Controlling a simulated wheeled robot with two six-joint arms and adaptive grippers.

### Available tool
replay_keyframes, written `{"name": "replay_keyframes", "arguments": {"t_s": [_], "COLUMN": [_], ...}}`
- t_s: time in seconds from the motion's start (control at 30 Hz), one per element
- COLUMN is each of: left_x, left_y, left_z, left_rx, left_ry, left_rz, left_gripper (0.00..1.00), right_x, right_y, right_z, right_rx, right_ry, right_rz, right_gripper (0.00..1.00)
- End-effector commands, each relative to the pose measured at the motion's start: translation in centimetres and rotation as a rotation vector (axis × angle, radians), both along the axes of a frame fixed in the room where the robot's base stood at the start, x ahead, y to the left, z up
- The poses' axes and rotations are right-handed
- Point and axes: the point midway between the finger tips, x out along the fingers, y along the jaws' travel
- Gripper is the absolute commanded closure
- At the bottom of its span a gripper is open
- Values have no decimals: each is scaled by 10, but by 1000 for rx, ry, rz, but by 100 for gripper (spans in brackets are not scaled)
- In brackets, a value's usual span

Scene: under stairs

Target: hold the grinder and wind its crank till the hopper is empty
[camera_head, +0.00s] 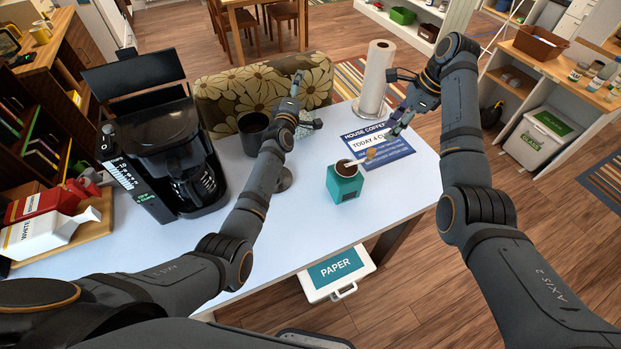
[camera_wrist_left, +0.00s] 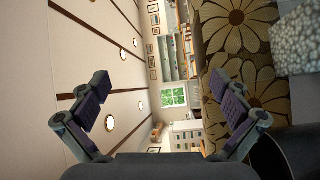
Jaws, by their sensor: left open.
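The grinder (camera_head: 344,186) is a small teal box standing upright on the white table, right of its middle. Its open top shows something brown in the hopper (camera_head: 347,168); how much is unclear. The pale crank reaches up and right to a tan knob (camera_head: 370,153). My right gripper (camera_head: 394,103) is open and empty, above and beyond the knob, apart from it. My left gripper (camera_head: 297,88) is up and left of the grinder, near the table's far edge. In the left wrist view its fingers (camera_wrist_left: 165,97) are spread with nothing between them.
A black coffee machine (camera_head: 165,150) stands at the left. A dark mug (camera_head: 253,128) and a paper towel roll (camera_head: 377,72) stand farther back. A printed sheet (camera_head: 385,150) lies behind the grinder. A flowered seat (camera_head: 225,95) is beyond the table. The table in front of the grinder is clear.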

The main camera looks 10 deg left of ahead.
Motion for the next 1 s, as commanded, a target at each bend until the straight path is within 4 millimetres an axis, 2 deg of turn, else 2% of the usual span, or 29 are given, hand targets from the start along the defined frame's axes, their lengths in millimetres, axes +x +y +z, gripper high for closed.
{"name": "replay_keyframes", "arguments": {"t_s": [0.03, 0.1, 0.2, 0.3, 0.4, 0.5, 0.67, 0.73, 0.9, 1.0], "left_x": [-4, -11, -25, -41, -57, -71, -95, -117, -175, -199], "left_y": [-3, -10, -27, -45, -61, -70, -69, -65, -73, -78], "left_z": [-23, -51, -83, -102, -108, -105, -93, -93, -122, -142], "left_rx": [-106, -267, -503, -739, -969, -1169, -1450, -1577, -1623, -1597], "left_ry": [66, 153, 259, 334, 379, 391, 378, 392, 627, 765], "left_rz": [-28, -76, -157, -246, -339, -426, -559, -643, -768, -778], "left_gripper": [0, 0, 0, 0, 0, 0, 0, 0, 0, 0], "right_x": [0, 0, 0, 0, 0, 0, 0, 0, 0, 0], "right_y": [0, 0, 0, 0, 0, 0, 0, 0, 0, 0], "right_z": [0, 0, 0, 0, 0, 0, 0, 0, 0, 0], "right_rx": [0, 0, 0, 0, 0, 0, 0, 0, 0, 0], "right_ry": [0, 0, 0, 0, 0, 0, 0, 0, 0, 0], "right_rz": [0, 0, 0, 0, 0, 0, 0, 0, 0, 0], "right_gripper": [62, 62, 62, 62, 62, 62, 62, 62, 62, 62]}}
